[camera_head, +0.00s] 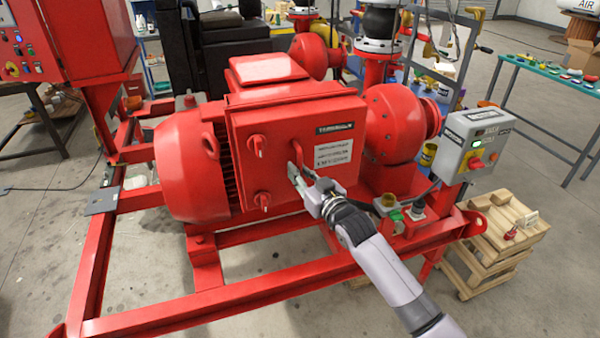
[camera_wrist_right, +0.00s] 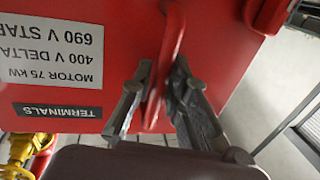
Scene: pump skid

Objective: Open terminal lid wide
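The red terminal box (camera_head: 248,120) sits on the side of the red motor (camera_head: 185,165). Its lid (camera_head: 280,180) faces me and looks closed; it also shows in the right wrist view (camera_wrist_right: 60,25). The lid has a label and a red bar handle (camera_wrist_right: 174,30) on its right part. Two red latch knobs, upper (camera_head: 257,142) and lower (camera_head: 262,200), are on its left part. My right gripper (camera_head: 295,170) is at the handle, with one finger on each side and the tips against it. It also shows in the right wrist view (camera_wrist_right: 165,75). My left gripper is not seen.
A grey control box (camera_head: 475,143) stands right of the pump (camera_head: 395,120). A wooden crate (camera_head: 500,245) is at the right. The red skid frame (camera_head: 250,290) runs below the motor. The floor in front of the lid, beyond the frame, is clear.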

